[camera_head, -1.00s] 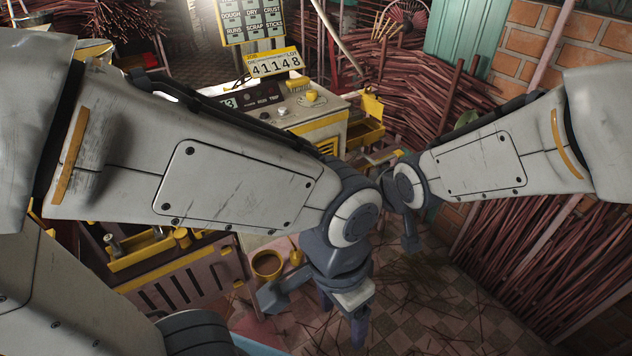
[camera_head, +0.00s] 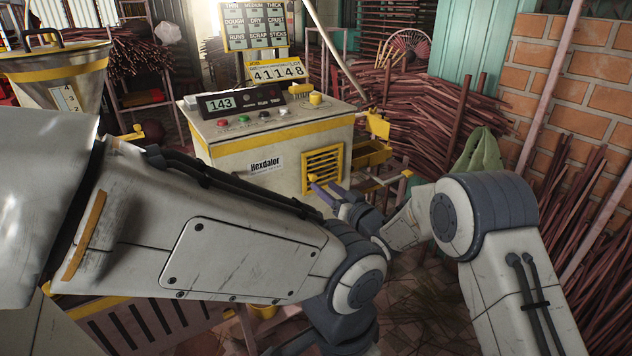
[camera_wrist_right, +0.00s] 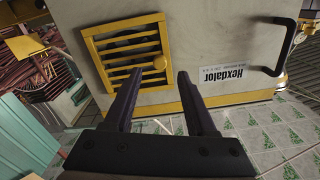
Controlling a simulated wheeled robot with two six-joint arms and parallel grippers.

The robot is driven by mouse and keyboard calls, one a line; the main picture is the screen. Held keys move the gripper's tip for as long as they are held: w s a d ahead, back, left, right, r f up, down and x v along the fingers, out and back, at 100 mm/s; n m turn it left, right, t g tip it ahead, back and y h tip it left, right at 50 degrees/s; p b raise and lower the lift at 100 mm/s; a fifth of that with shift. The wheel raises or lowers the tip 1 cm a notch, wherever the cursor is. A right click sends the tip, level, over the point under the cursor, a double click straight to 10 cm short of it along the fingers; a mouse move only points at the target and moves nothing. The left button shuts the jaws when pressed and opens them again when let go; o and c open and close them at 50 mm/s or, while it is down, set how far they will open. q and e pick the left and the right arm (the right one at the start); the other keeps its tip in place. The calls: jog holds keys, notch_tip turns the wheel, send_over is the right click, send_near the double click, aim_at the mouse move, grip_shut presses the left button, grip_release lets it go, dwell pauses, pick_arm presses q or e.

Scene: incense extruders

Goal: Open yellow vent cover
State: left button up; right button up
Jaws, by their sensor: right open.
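The yellow vent cover (camera_head: 322,168) is a slatted square panel low on the side of the cream Hexdalor machine (camera_head: 225,160). It looks flush with the side, so shut. It also shows in the right wrist view (camera_wrist_right: 115,72), with a small round yellow knob (camera_wrist_right: 160,63) at one edge. My right gripper (camera_head: 320,190) is open and empty, in front of the vent's lower part. In the wrist view its two dark fingers (camera_wrist_right: 160,72) point toward the knob side, with the knob showing between the tips; contact cannot be told. My left gripper is low and largely hidden or cut off.
The machine's top carries a 143 display (camera_head: 221,104), buttons and a yellow knob (camera_head: 316,99). A yellow tray (camera_head: 370,152) juts out right of the vent. Bundled sticks (camera_head: 425,110) and a brick wall (camera_head: 580,80) stand at right. A black handle (camera_wrist_right: 288,48) sits beside the Hexdalor label.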

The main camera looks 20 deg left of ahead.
aim_at(315, 178)
jog(key=shift+x, duration=2.8)
grip_shut()
